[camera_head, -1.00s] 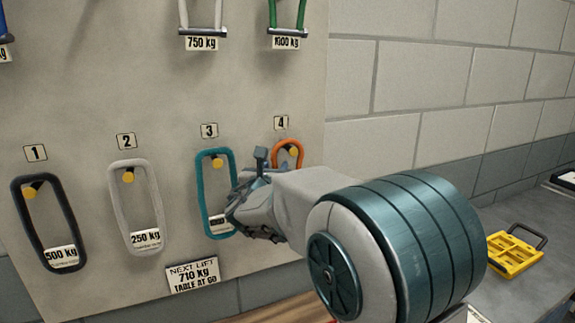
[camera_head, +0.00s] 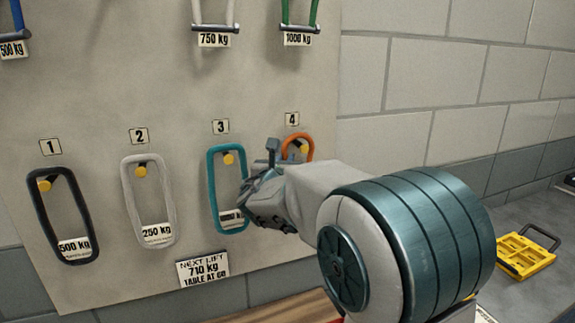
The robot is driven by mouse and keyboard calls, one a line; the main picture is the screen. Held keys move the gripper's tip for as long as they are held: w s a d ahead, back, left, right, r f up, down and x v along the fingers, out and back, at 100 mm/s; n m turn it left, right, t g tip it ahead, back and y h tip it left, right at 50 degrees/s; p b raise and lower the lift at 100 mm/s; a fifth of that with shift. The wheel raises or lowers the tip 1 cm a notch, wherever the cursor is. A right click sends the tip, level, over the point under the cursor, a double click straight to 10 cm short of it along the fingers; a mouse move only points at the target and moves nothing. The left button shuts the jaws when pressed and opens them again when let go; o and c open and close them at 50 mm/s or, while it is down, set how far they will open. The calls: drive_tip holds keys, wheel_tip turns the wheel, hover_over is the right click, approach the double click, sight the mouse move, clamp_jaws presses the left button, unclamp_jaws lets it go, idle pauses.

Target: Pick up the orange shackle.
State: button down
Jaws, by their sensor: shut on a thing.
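The orange shackle (camera_head: 298,136) is a loop at the yellow peg under label 4 on the board. Only its upper arc shows. My gripper (camera_head: 258,200) is in front of the board, between the teal loop and the orange one. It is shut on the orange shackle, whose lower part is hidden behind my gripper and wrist. The contact itself is hidden. The orange arc stands a little above its peg.
A teal loop (camera_head: 212,185) hangs at peg 3, close to the left of my gripper, its tag partly covered. A grey loop (camera_head: 127,200) and a black loop (camera_head: 40,225) hang further left. A yellow case (camera_head: 525,258) lies on the bench at right.

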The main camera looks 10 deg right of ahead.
drive_tip(key=shift+s+r, duration=0.15)
drive_tip(key=shift+r, duration=0.25)
drive_tip(key=s+d+b, duration=0.1)
drive_tip(key=s+b, duration=0.1)
drive_tip(key=s, duration=0.6)
drive_tip(key=s+d+b, duration=0.2)
drive_tip(key=s, duration=0.7)
drive_tip(key=shift+s+d, duration=0.25)
drive_tip(key=shift+d, duration=0.05)
